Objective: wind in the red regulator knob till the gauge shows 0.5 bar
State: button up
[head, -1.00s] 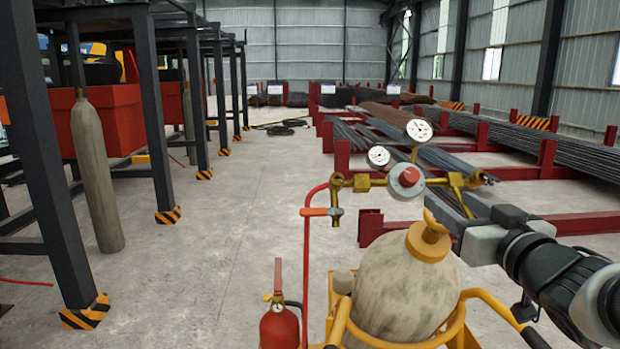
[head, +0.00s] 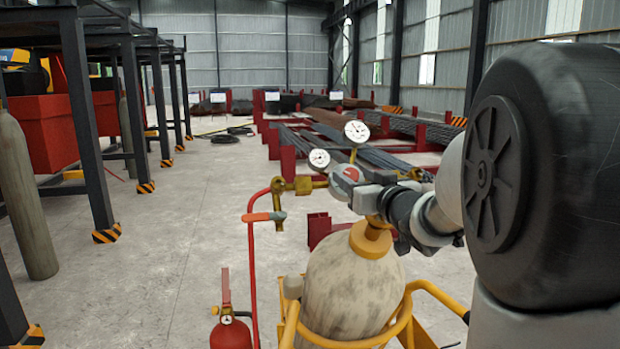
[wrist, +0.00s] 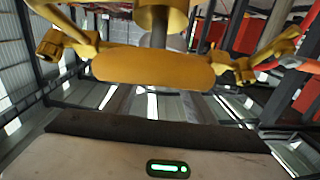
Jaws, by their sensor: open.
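The regulator's red knob (head: 348,174), set in a pale round housing, shows in the head view at the middle right. My gripper (head: 358,195) is open at the knob's lower right and overlaps the housing in the picture. I cannot tell whether the jaws are around the knob or touching it. Two white round gauges, an upper one (head: 356,131) and a left one (head: 319,159), stand by the knob. Their needles are too small to read. In the wrist view, a broad yellow piece (wrist: 150,68) crosses the middle, and I cannot make out the red knob there.
A mottled gas cylinder (head: 350,290) stands below the regulator in a yellow trolley frame (head: 415,287). A red hose (head: 252,270) hangs at its left, above a fire extinguisher (head: 230,332). Rebar racks (head: 288,160) lie behind.

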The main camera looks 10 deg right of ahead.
jog(key=c, duration=1)
jog(key=shift+c, duration=0.2)
jog(key=shift+a+f+m+b, duration=0.1)
jog(key=shift+m+b, duration=0.2)
jog(key=shift+b, duration=0.1)
